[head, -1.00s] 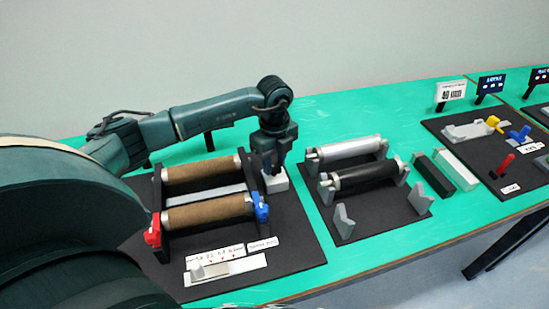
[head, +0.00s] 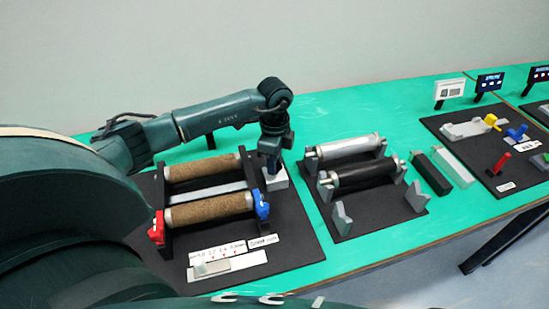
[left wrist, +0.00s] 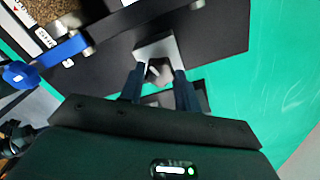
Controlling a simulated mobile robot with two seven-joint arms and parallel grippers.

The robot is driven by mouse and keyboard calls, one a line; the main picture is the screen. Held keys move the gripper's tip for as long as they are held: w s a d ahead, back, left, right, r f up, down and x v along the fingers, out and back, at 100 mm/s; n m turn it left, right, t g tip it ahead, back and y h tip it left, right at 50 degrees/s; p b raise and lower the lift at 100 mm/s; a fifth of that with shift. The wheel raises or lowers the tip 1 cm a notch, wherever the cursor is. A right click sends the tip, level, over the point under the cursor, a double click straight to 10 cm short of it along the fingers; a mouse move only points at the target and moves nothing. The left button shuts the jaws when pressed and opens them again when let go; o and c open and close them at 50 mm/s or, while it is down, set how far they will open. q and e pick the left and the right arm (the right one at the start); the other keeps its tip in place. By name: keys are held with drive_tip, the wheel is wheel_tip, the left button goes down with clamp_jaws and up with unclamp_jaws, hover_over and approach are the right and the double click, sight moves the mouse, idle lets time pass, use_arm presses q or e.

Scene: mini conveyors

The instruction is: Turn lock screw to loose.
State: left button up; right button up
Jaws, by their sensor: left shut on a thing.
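A small grey knob (left wrist: 158,72), which I take for the lock screw, stands on a light grey block (left wrist: 155,46). The block (head: 275,181) also shows in the head view, at the back right of the left black board. My left gripper (left wrist: 158,78) reaches down over the block, its two fingers on either side of the knob and shut on it. In the head view my left gripper (head: 271,168) hides the knob. How far the knob is turned cannot be told. My right gripper is not in view.
Beside the block stands a conveyor with brown rollers (head: 208,211), a red end piece (head: 157,228) and a blue end piece (head: 261,204). A scale plate (head: 228,264) lies in front. A second roller stand (head: 358,178) is to the right. Green table (head: 330,108) behind is clear.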

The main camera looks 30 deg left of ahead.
use_arm(q)
drive_tip(key=shift+a, duration=0.1)
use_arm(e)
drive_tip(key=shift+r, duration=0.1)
use_arm(q)
drive_tip(key=o, duration=1)
drive_tip(key=shift+c, duration=0.2)
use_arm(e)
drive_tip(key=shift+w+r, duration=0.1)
use_arm(q)
drive_tip(key=shift+r, duration=0.15)
wheel_tip(320, 180, up, 13)
drive_tip(key=b, duration=0.1)
drive_tip(key=shift+b, duration=0.4)
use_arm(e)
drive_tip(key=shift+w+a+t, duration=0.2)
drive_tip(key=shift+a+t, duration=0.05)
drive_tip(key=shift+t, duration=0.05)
